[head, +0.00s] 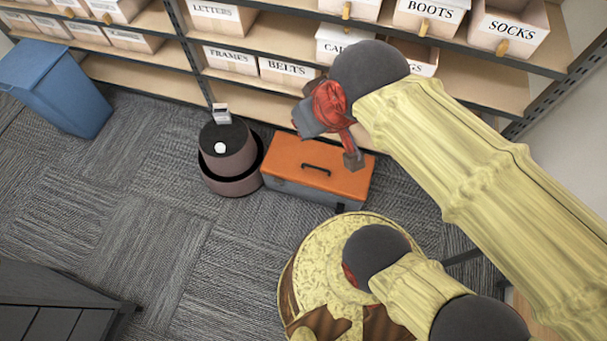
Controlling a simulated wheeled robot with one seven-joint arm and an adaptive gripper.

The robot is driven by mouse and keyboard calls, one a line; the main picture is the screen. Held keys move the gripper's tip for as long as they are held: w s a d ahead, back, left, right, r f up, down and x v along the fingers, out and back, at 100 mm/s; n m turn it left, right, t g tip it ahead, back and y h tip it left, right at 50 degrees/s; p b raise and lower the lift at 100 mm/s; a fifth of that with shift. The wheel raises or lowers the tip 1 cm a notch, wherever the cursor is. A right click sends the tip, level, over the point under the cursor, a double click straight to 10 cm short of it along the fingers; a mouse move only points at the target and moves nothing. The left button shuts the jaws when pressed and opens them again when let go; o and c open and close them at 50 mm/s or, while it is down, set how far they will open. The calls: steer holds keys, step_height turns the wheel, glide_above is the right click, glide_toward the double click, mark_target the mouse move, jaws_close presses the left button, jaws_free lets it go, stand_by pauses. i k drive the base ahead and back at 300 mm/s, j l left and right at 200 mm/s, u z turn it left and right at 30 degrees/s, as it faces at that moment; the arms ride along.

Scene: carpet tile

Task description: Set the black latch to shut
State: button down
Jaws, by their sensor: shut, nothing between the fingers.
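A grey toolbox with an orange lid (300,168) and a black handle (315,168) stands on the carpet below the shelves. Its lid looks down. A small black latch (340,208) shows low at the box's front right; its exact setting is too small to tell. My gripper (353,160), red and grey, is shut and empty. In the head view it overlaps the back right part of the orange lid, up and right of the latch. I cannot tell whether it touches the lid.
A round brown container (227,150) with small white items on top stands left of the toolbox. A blue bin (60,85) is at the far left. Shelving (265,40) with labelled boxes runs behind. A dark cabinet (60,310) is at lower left. Carpet between is clear.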

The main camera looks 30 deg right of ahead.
mark_target(340, 210)
steer(key=k+j+z, duration=0.15)
steer(key=z, duration=0.2)
steer(key=k+j+z, duration=0.1)
steer(key=k+z, duration=0.6)
steer(key=i+j, duration=0.05)
steer(key=i, duration=0.05)
